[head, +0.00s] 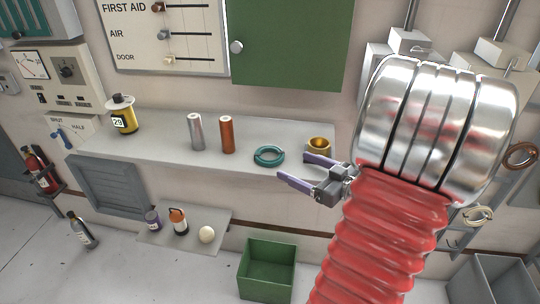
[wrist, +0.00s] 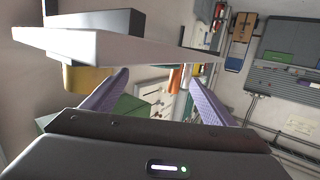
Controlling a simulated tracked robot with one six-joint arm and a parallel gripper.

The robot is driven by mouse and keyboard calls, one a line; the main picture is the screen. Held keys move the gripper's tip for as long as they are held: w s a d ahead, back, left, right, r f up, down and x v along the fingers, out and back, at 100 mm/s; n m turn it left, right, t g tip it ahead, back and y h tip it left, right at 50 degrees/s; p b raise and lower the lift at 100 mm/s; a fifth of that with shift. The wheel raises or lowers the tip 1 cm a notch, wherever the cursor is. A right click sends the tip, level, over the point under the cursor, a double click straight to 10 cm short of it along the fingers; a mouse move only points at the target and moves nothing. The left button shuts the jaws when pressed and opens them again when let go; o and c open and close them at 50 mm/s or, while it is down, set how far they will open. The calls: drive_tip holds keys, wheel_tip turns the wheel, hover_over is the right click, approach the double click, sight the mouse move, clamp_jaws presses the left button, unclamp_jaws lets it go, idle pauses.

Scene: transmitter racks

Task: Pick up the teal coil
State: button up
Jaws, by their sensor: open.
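The teal coil (head: 269,156) is a ring lying flat on the pale grey shelf (head: 165,141), toward its right part and near the front edge. My gripper (head: 292,167) has two purple fingers and is open and empty. In the head view its fingertips are just right of the coil, with a small gap between them in the picture. Whether they are level with the shelf top is hard to tell. In the wrist view the open fingers (wrist: 160,77) show with nothing held between them. I cannot make out the coil in the wrist view.
A brass ring-shaped piece (head: 319,146) stands on the shelf behind my fingers. Left of the coil stand a copper cylinder (head: 227,135), a silver cylinder (head: 195,131) and a yellow canister (head: 124,117). A green bin (head: 267,264) is below. A lower ledge (head: 215,222) holds small items.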

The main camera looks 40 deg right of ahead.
sight(287, 169)
drive_tip(key=shift+w+a+f, duration=0.1)
drive_tip(key=shift+w+f, duration=0.1)
drive_tip(key=shift+w, duration=0.95)
drive_tip(key=shift+w+a+f, duration=0.1)
drive_tip(key=shift+w+f, duration=0.05)
drive_tip(key=shift+w, duration=1)
drive_tip(key=shift+w+a+f, duration=0.1)
drive_tip(key=shift+w+f, duration=0.1)
drive_tip(key=shift+w, duration=1.15)
drive_tip(key=shift+w+a+f, duration=0.1)
drive_tip(key=shift+w+f, duration=0.1)
drive_tip(key=shift+w, duration=1.15)
drive_tip(key=shift+c, duration=0.5)
drive_tip(key=c, duration=0.7)
